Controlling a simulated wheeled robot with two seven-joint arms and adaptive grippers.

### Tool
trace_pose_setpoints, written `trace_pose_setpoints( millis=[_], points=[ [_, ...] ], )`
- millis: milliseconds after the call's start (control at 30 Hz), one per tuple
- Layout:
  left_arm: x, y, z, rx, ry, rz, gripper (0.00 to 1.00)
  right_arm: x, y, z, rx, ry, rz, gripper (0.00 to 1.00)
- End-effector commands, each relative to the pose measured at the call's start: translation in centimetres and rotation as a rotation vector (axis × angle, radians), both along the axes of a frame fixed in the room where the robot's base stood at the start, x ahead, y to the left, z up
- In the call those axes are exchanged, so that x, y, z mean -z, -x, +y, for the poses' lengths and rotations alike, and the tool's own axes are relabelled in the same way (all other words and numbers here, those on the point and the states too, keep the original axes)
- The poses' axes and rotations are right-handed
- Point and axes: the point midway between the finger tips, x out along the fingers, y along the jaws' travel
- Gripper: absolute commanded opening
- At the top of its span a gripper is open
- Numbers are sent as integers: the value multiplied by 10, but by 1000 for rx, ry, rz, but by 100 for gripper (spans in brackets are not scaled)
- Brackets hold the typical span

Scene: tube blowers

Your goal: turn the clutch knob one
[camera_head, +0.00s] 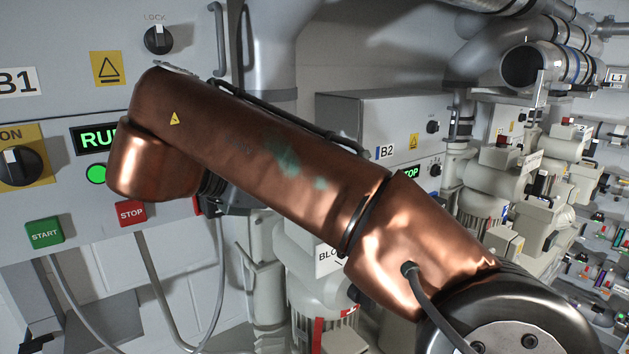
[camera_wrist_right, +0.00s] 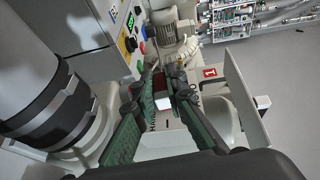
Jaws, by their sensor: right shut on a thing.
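In the right wrist view the two green fingers of my right gripper (camera_wrist_right: 164,80) reach forward and close in on a small dark red and white piece, which I take to be the clutch knob (camera_wrist_right: 162,84). The fingers cover much of it, so its pointing direction is not clear. A pale plate with "HA…" and "AUTO" lettering lies around it, and a red label "1" (camera_wrist_right: 209,72) is just to its right. In the head view my copper right arm crosses the middle and hides the knob and the gripper. My left gripper is in neither view.
In the head view, panel B1 (camera_head: 60,130) fills the left, with a green START button (camera_head: 45,233), a red STOP button (camera_head: 132,213) and a LOCK knob (camera_head: 158,40). Cabinet B2 (camera_head: 365,115) stands behind my arm. Pipes and machines crowd the right.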

Motion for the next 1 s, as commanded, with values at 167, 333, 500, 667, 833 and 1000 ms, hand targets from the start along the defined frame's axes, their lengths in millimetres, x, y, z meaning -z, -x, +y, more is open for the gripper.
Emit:
trace_pose_setpoints(
  millis=[167, 333, 500, 667, 833, 1000],
  points=[
    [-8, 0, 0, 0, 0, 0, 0, 2, -1, 1, 62, 3, 7, 0],
    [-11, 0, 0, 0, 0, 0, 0, 4, -1, 0, 90, 1, 9, 0],
    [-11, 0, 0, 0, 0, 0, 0, 5, -1, 1, 98, 2, 12, 0],
    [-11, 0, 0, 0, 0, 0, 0, 6, -1, 1, 98, 2, 13, 0],
    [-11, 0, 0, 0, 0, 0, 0, 6, -1, 1, 98, 2, 15, 14],
    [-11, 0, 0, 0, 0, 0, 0, 5, -1, 0, 97, 2, 12, 26]
  ],
)
